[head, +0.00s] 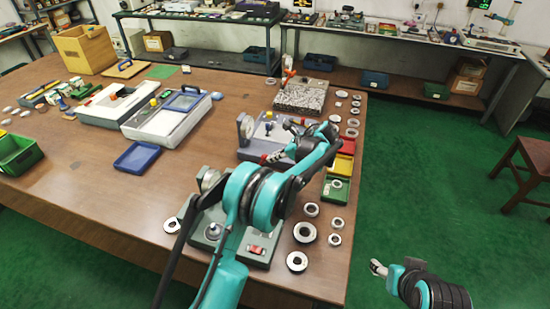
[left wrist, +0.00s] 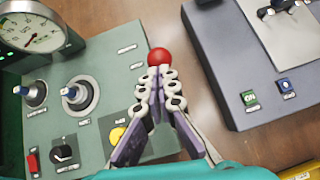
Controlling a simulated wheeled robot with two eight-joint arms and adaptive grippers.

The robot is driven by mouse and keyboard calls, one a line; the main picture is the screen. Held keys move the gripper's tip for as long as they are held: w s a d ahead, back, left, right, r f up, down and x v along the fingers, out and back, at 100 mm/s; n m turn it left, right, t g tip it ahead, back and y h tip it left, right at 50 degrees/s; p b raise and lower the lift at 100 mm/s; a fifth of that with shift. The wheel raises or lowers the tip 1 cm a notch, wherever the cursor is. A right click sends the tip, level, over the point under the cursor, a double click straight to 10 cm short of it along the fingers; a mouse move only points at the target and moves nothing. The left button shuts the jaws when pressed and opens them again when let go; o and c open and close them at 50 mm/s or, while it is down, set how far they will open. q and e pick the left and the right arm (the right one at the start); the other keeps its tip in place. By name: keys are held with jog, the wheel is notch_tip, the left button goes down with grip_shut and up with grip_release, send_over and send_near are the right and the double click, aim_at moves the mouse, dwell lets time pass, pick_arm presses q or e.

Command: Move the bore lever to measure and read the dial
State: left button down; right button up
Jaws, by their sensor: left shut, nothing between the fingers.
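A round red knob (left wrist: 159,57) sits right at the tips of my left gripper (left wrist: 158,72) in the left wrist view. The gripper is shut with nothing between its fingers; whether it touches the knob is unclear. The knob's stem is hidden. The green gauge station (left wrist: 110,60) lies to the left, with a white-faced dial (left wrist: 32,32); its reading is too small to tell. In the head view the green station (head: 208,238) is partly hidden by my arm, and my left gripper (head: 270,158) is at the blue-grey station's (head: 250,152) near edge. My right gripper (head: 376,267) hangs off the table's right side.
Metal rings (head: 305,232) lie along the table's right edge. Red, yellow and green trays (head: 335,190) stand by my left forearm. A granite block (head: 300,97) stands behind the blue-grey station. The front left of the table (head: 90,200) is clear.

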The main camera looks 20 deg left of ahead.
pick_arm(q)
jog(key=shift+a+r, duration=0.2)
jog(key=shift+a+r+h+p, duration=0.35)
jog(key=shift+a+h+p, duration=0.15)
jog(key=shift+p, duration=0.1)
jog(key=a+r+h+p, duration=0.1)
jog(key=a+h+p, duration=0.3)
jog(key=a+h, duration=0.3)
jog(key=shift+w+a+p, duration=0.2)
jog(key=shift+a+p, duration=0.15)
jog(key=shift+a, duration=1.95)
